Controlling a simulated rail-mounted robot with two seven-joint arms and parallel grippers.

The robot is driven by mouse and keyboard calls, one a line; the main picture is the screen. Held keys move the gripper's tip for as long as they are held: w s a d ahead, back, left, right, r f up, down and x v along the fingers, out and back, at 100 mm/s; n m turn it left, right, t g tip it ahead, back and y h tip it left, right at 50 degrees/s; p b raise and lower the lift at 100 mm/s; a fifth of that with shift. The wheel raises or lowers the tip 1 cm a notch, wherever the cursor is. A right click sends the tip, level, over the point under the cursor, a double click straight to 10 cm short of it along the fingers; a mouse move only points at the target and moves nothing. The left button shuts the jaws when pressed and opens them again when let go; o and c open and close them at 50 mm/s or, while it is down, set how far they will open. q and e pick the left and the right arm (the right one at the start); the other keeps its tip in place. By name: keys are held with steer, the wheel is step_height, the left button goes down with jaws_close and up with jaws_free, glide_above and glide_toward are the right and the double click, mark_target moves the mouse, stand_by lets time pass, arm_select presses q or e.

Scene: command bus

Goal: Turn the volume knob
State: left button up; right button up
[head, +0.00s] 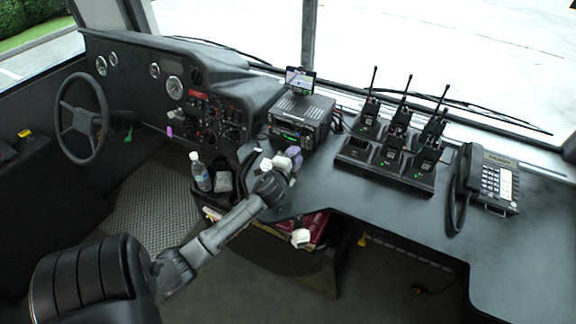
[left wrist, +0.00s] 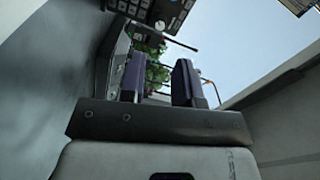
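The radio unit (head: 302,112) is a black box with a small lit green display on its front, standing on the dashboard left of the walkie-talkie charger. Its volume knob is too small to make out. My left gripper (head: 293,154) is just in front of and below the radio's front face, apart from it as far as I can tell. In the left wrist view, its two dark purple fingers (left wrist: 160,78) stand apart with a clear gap and nothing held between them. My right gripper is in neither view.
A charger tray (head: 412,180) with several antenna radios stands to the right, then a desk phone (head: 492,183). A small screen (head: 300,80) sits atop the radio. A steering wheel (head: 82,118) and bottle (head: 199,172) are left.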

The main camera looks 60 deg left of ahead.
arm_select(q)
steer(key=v, duration=0.4)
steer(key=shift+s+d, duration=0.2)
steer(key=shift+s, duration=0.15)
steer(key=shift+s+d, duration=0.1)
steer(key=shift+s, duration=0.05)
stand_by(0.3)
